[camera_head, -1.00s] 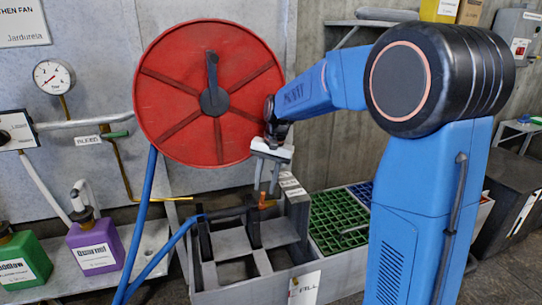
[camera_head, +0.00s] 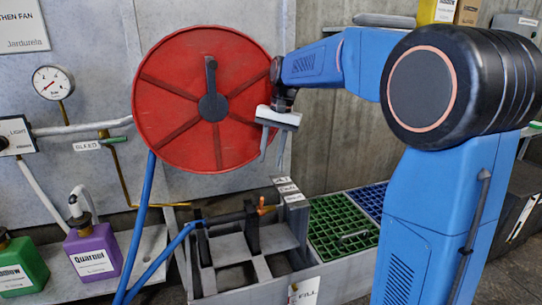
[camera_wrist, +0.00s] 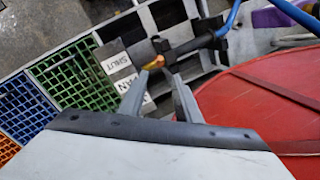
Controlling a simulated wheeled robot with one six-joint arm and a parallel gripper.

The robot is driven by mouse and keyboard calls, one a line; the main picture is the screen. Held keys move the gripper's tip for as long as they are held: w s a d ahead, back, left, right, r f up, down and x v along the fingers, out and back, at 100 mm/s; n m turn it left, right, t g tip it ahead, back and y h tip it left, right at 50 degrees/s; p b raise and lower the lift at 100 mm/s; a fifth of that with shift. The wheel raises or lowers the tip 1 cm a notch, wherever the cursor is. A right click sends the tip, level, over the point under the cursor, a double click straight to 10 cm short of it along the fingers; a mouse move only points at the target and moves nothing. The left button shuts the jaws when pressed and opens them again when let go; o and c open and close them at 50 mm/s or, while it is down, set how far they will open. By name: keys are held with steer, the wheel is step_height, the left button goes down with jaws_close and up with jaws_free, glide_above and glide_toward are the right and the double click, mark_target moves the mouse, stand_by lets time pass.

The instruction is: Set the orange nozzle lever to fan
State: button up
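The orange nozzle lever (camera_head: 265,208) sits at the right end of the dark nozzle (camera_head: 230,216), which rests in black holders. In the wrist view the lever (camera_wrist: 156,62) shows just beyond my fingertips, beside the plate with SHUT (camera_wrist: 115,62) and FAN (camera_wrist: 131,91) labels. Which label it points at I cannot tell. In the head view my gripper (camera_head: 272,159) hangs above the lever, in front of the red reel's lower right edge. Its fingers are apart and empty; the gap also shows in the wrist view (camera_wrist: 157,76). I see no contact with the lever.
The red hose reel (camera_head: 180,105) stands close behind and left of my gripper. A blue hose (camera_head: 160,262) runs to the nozzle. Green (camera_head: 336,226) and blue (camera_head: 371,200) grid bins lie to the right. Purple (camera_head: 92,250) and green (camera_head: 22,268) jugs stand at left.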

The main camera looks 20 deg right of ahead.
mark_target(262, 206)
steer(key=shift+t+h, duration=0.3)
steer(key=shift+t, duration=0.1)
steer(key=a+f, duration=0.1)
steer(key=f, duration=0.4)
steer(key=a+f, duration=0.1)
steer(key=f, duration=0.5)
steer(key=a+f, duration=0.1)
steer(key=f, duration=0.4)
steer(key=shift+a+f, duration=0.15)
steer(key=shift+f, duration=0.1)
jaws_close()
